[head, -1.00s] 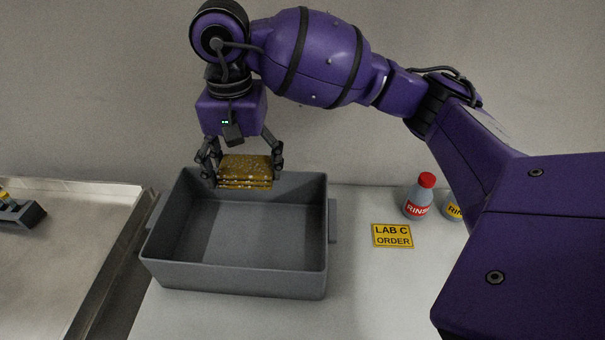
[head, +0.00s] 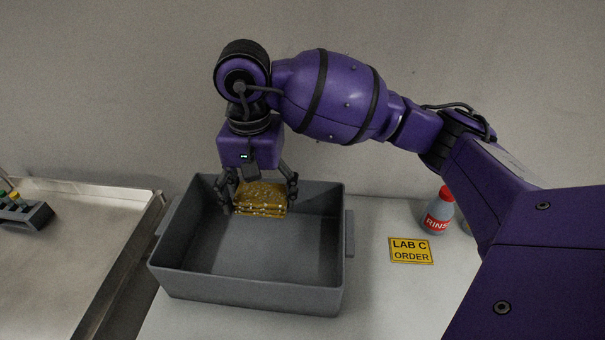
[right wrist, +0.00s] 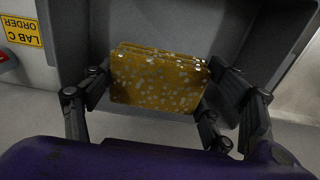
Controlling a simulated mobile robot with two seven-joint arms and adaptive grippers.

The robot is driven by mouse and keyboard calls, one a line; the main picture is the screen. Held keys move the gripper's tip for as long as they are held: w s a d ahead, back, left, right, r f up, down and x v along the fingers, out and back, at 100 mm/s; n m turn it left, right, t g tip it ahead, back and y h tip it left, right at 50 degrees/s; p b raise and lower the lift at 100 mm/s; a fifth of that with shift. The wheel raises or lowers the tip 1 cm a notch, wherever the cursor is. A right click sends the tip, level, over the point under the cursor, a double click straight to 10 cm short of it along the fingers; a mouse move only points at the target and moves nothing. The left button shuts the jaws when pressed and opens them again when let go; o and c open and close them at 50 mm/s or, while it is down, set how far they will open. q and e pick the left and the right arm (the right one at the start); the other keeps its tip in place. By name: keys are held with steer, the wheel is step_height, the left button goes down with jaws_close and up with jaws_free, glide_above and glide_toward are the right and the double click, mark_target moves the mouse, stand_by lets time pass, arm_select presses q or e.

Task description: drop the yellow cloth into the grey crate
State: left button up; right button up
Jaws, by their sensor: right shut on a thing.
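The yellow cloth (head: 262,198) is a folded, white-spotted stack between the fingers of my right gripper (head: 261,196). The gripper is shut on it and points down. The cloth hangs over the back half of the grey crate (head: 247,299), at about the height of its rim in the head view. In the right wrist view the cloth (right wrist: 158,80) sits between the two fingers (right wrist: 160,95), with the grey crate's inside (right wrist: 180,25) behind it. The visible part of the crate's floor is empty. My left gripper is not in view.
A yellow "LAB C ORDER" sign (head: 411,251) lies on the pale table (head: 385,300) right of the crate. A rinse bottle (head: 438,212) with a red cap stands behind it. At left, a metal tray (head: 75,255) holds a dark rack (head: 27,216).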

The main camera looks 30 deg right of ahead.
steer(key=o, duration=1.2)
steer(key=shift+r, duration=0.1)
steer(key=shift+r, duration=0.1)
step_height(320, 180, up, 12)
steer(key=shift+f, duration=0.1)
steer(key=shift+f, duration=0.1)
